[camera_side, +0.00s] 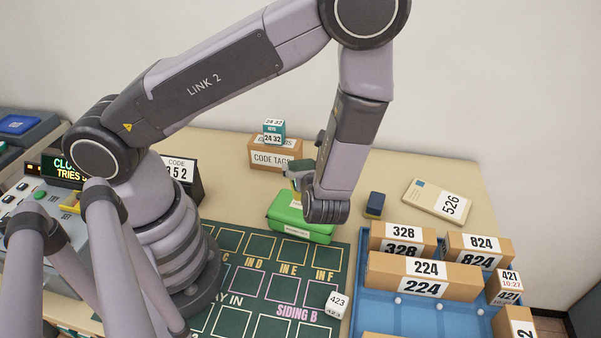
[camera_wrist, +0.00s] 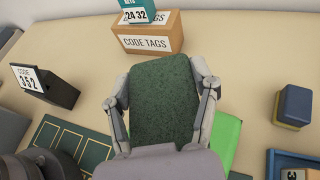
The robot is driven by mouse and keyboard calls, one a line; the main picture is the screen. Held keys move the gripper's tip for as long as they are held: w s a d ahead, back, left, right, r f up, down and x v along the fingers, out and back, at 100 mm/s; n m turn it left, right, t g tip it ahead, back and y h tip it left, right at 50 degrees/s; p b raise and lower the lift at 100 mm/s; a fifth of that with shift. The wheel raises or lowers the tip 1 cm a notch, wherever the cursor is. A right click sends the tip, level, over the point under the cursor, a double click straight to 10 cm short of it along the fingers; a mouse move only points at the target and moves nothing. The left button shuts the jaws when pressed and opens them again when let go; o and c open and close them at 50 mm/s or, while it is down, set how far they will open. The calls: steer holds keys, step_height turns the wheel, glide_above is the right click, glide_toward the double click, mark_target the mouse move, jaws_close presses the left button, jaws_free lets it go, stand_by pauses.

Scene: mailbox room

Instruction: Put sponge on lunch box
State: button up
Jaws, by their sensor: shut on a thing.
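The sponge (camera_wrist: 165,85) has a dark green rough face and is held between the two fingers of my gripper (camera_wrist: 163,100). In the side view, part of the sponge (camera_side: 299,168) shows beside the wrist, with a yellowish part below the green. The bright green lunch box (camera_side: 285,212) stands on the table directly below the gripper. I cannot tell whether the sponge touches the lunch box lid.
A code tags carton (camera_side: 273,156) with a small teal box stands behind. A dark blue block (camera_side: 375,204) and a padded envelope (camera_side: 437,202) lie to the right. A blue tray (camera_side: 420,312) holds several parcels. A green marked board (camera_side: 250,262) lies in front.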

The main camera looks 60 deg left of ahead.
steer(key=shift+f, duration=2.55)
steer(key=shift+f, duration=0.15)
steer(key=shift+f, duration=0.35)
steer(key=o, duration=0.7)
steer(key=shift+r, duration=0.1)
